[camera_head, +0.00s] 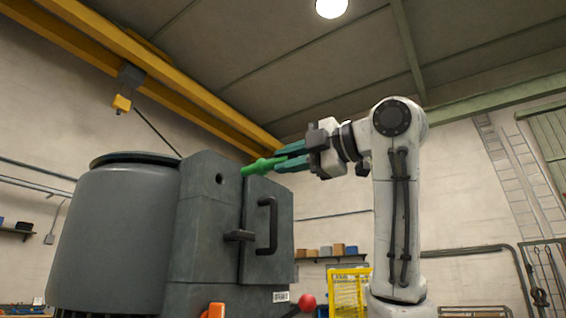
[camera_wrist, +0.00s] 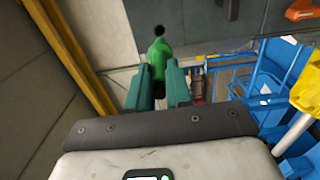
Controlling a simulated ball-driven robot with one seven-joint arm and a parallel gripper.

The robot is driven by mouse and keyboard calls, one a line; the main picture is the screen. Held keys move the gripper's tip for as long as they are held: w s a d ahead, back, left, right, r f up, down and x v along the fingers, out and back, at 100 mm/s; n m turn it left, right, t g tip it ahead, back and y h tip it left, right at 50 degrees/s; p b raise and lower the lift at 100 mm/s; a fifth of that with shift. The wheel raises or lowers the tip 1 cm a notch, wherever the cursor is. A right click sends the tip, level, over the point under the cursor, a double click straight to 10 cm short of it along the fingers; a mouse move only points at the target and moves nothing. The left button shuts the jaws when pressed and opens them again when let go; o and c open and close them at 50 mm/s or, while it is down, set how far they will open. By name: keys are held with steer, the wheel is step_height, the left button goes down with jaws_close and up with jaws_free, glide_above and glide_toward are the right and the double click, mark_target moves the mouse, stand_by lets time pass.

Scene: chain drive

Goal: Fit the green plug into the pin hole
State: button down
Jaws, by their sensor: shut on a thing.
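The green plug (camera_head: 262,165) is held between the teal fingers of my gripper (camera_head: 282,160), with its narrow end pointing left. The gripper is shut on it. The pin hole (camera_head: 219,179) is a dark round opening high on the grey housing block (camera_head: 205,225). In the head view the plug's tip is to the right of the hole and slightly higher, apart from it in the picture. In the wrist view the plug (camera_wrist: 159,52) points away from the fingers, and a dark round spot shows right at its tip; I cannot tell whether that is the hole.
A grey door with a dark handle (camera_head: 267,226) and a dark latch (camera_head: 238,235) lie below the plug. A large grey drum (camera_head: 112,235) stands at left. A red ball knob (camera_head: 307,301) and yellow rack (camera_head: 349,292) are lower down. The space above the housing is free.

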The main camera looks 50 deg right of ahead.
mark_target(243, 173)
steer(key=shift+w+p, duration=0.65)
steer(key=shift+w, duration=2.2)
steer(key=shift+w+a, duration=0.2)
steer(key=shift+w, duration=2.8)
steer(key=c, duration=1)
jaws_free()
steer(key=shift+o, duration=0.2)
steer(key=s+b, duration=0.2)
steer(key=s, duration=0.3)
steer(key=s+b, duration=0.2)
steer(key=s, duration=0.3)
steer(key=shift+s+d, duration=0.2)
steer(key=shift+s, duration=0.2)
